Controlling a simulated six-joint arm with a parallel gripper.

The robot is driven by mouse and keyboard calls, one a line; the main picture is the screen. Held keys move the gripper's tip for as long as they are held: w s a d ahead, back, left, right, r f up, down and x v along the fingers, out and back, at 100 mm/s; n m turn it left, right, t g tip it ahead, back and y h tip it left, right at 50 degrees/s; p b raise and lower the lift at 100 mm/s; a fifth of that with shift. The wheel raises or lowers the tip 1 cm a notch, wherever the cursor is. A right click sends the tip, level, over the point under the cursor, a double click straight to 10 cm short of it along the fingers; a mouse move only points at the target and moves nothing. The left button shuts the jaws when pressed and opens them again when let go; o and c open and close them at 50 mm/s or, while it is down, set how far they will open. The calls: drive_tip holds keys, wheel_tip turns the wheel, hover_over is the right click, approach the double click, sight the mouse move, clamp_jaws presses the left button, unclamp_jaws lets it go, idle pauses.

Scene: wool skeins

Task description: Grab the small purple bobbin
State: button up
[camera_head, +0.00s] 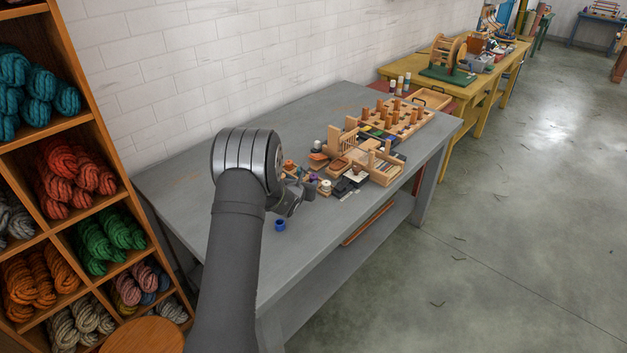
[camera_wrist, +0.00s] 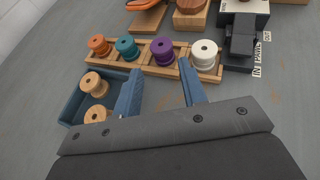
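The small purple bobbin (camera_wrist: 163,51) stands in a wooden rack (camera_wrist: 145,66), between a teal bobbin (camera_wrist: 126,47) on its left and a white bobbin (camera_wrist: 204,54) on its right. In the head view the purple bobbin (camera_head: 313,177) is a tiny spot just beyond my gripper (camera_head: 300,200). In the wrist view my gripper (camera_wrist: 162,82) is open, its two blue fingers apart and empty. The fingertips point toward the purple bobbin, which lies ahead between their lines. Contact with the rack cannot be told.
An orange bobbin (camera_wrist: 98,44) stands at the rack's left end. A blue tray (camera_wrist: 68,108) with wooden bobbins (camera_wrist: 94,84) lies left of my fingers. A dark device (camera_wrist: 241,40) and small letter tags (camera_wrist: 258,60) lie to the right.

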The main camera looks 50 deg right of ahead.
sight(312, 178)
drive_tip(key=shift+x, duration=3.4)
drive_tip(key=shift+s, duration=0.2)
drive_tip(key=shift+c, duration=0.2)
drive_tip(key=c, duration=0.7)
